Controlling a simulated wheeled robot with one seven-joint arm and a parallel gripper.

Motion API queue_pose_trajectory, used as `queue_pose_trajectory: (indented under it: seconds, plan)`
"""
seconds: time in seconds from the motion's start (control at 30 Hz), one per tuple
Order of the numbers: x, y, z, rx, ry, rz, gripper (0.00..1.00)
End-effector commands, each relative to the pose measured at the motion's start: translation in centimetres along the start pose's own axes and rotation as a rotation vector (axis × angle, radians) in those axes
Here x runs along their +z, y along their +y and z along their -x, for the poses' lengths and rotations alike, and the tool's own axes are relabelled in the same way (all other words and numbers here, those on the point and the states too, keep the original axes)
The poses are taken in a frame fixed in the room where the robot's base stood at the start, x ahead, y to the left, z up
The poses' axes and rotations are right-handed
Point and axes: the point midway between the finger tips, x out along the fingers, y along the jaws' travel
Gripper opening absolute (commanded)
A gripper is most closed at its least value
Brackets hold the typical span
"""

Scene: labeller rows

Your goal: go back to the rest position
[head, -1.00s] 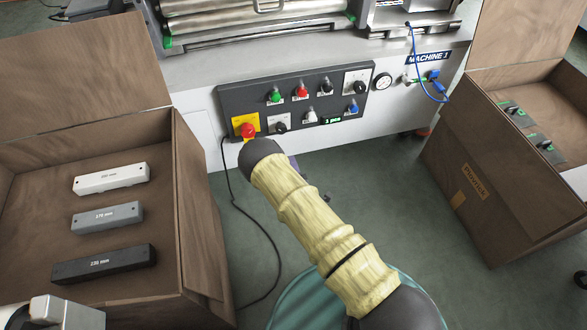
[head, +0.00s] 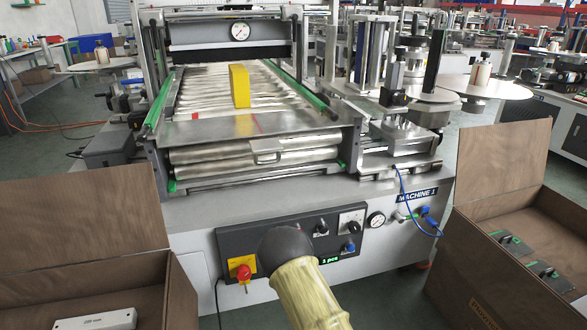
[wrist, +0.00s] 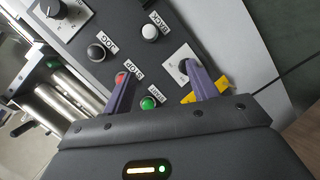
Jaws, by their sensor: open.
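My gripper (wrist: 160,72) is open and empty in the wrist view, its two purple fingers apart and pointing at the control panel (wrist: 75,22). Between and around the fingers are the green START button (wrist: 148,103), the red STOP button (wrist: 121,78), the black JOG button (wrist: 96,52) and the white BACK button (wrist: 150,32). The left finger overlaps STOP in the picture; I cannot tell the gap. In the head view my arm's dark end covers part of the panel (head: 230,240) and hides the gripper.
The machine's roller bed (head: 200,95) carries a yellow block (head: 239,85). A red emergency button (head: 242,272) sits at the panel's left. An open carton (head: 90,215) with a white bar (head: 97,320) stands left; another carton (head: 500,170) with green-black parts stands right.

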Motion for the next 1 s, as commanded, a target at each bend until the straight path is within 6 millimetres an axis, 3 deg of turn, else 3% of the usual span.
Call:
queue_pose_trajectory:
  seconds: [0.03, 0.1, 0.27, 0.47, 0.67, 1.0]
  plan:
    - [0.0, 1.7, 0.3, -0.022, -0.032, -0.060, 0.59]
    - [0.2, 3.0, 0.9, -0.067, -0.076, -0.143, 0.59]
    - [0.6, 6.1, 2.9, -0.164, -0.179, -0.325, 0.59]
    - [1.0, 9.5, 6.8, -0.276, -0.306, -0.535, 0.59]
    - [1.4, 12.5, 12.1, -0.377, -0.437, -0.714, 0.59]
    - [2.4, 15.9, 22.9, -0.499, -0.685, -0.948, 0.59]
